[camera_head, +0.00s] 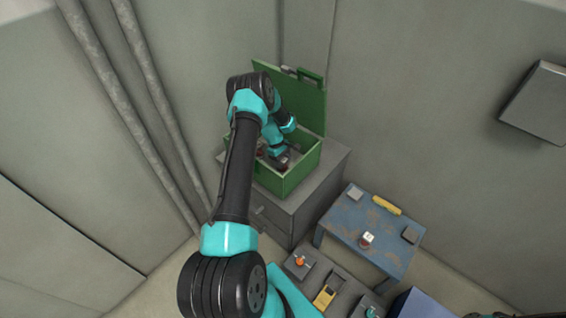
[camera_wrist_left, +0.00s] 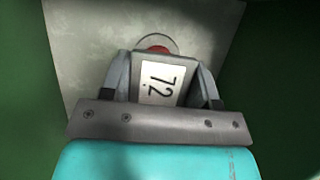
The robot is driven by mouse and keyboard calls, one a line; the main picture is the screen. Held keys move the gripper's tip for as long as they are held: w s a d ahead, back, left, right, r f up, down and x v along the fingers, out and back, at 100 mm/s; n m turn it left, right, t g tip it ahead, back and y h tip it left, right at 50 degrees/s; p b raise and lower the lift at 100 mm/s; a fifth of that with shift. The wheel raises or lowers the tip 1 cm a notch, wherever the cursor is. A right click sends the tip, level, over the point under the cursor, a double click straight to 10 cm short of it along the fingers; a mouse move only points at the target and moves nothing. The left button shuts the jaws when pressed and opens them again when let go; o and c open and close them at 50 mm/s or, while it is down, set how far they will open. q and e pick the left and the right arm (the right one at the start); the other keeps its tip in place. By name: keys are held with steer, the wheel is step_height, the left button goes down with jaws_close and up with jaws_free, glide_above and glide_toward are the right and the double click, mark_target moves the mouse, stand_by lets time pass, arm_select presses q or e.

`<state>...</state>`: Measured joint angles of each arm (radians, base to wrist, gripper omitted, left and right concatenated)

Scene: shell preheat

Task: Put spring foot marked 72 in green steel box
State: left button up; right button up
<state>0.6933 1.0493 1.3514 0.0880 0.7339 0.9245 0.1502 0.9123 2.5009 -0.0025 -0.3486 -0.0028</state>
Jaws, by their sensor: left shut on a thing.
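The spring foot marked 72 (camera_wrist_left: 158,82) shows in the left wrist view as a block with a white label, with a bit of red and a pale round edge beyond it. My left gripper (camera_wrist_left: 163,75) is shut on it, one finger on each side. In the head view my left gripper (camera_head: 279,158) reaches down inside the open green steel box (camera_head: 299,175), whose lid (camera_head: 305,95) stands up at the back. A grey floor shows under the spring foot in the wrist view; I cannot tell whether the foot touches it.
The box stands on a grey cabinet (camera_head: 318,192). A worn blue table (camera_head: 345,222) to the right holds a yellow item (camera_head: 386,205), a small white-topped piece (camera_head: 367,239) and grey blocks. A yellow device (camera_head: 325,296) lies on a lower surface in front.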

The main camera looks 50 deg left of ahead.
arm_select(q)
steer(key=shift+f, duration=0.45)
steer(key=o, duration=1.1)
steer(key=shift+f, duration=0.1)
steer(key=v, duration=1.2)
steer(key=shift+d, duration=0.1)
